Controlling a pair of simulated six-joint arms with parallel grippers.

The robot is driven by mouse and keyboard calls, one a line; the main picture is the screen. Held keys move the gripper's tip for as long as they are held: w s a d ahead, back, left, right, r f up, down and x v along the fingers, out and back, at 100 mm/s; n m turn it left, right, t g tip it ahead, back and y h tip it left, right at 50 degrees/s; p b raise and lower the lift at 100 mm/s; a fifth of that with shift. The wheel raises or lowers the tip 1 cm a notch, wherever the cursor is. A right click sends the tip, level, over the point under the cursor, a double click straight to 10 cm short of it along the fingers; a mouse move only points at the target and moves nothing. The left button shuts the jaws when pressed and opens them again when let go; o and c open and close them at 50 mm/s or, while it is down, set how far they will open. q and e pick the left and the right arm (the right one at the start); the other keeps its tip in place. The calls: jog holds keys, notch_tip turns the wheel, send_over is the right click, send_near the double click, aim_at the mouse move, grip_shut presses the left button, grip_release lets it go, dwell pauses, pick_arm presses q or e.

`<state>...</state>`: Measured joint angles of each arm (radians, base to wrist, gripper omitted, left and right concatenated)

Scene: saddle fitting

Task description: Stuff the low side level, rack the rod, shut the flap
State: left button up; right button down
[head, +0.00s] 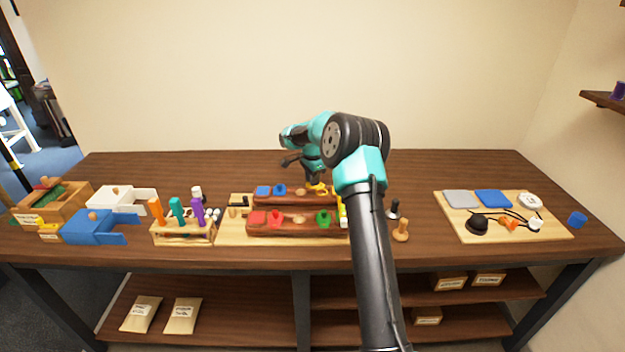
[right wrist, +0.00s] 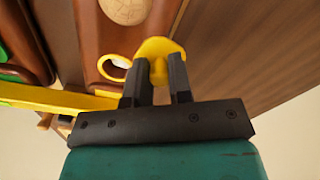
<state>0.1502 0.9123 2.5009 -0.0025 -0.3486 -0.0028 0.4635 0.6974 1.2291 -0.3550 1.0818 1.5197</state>
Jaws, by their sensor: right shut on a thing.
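My right gripper (head: 312,180) is over the rear red-brown wooden block (head: 295,200). In the right wrist view the gripper (right wrist: 158,75) is shut on a yellow piece (right wrist: 160,48) with a ring beside it. The same yellow piece shows in the head view (head: 318,188), at the block's top; I cannot tell whether it is seated or lifted. The front block (head: 275,233) carries red and green pieces. My left gripper is out of view.
A wooden box with green filling (head: 52,205), a white box (head: 110,200) and a blue box (head: 90,228) stand at left. A board (head: 550,232) with pads and cords lies at right. The back of the table is clear.

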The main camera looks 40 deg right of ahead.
jog(key=c, duration=1.3)
grip_release()
jog(key=shift+r, duration=0.2)
notch_tip(320, 180, up, 17)
jog(key=shift+r, duration=0.1)
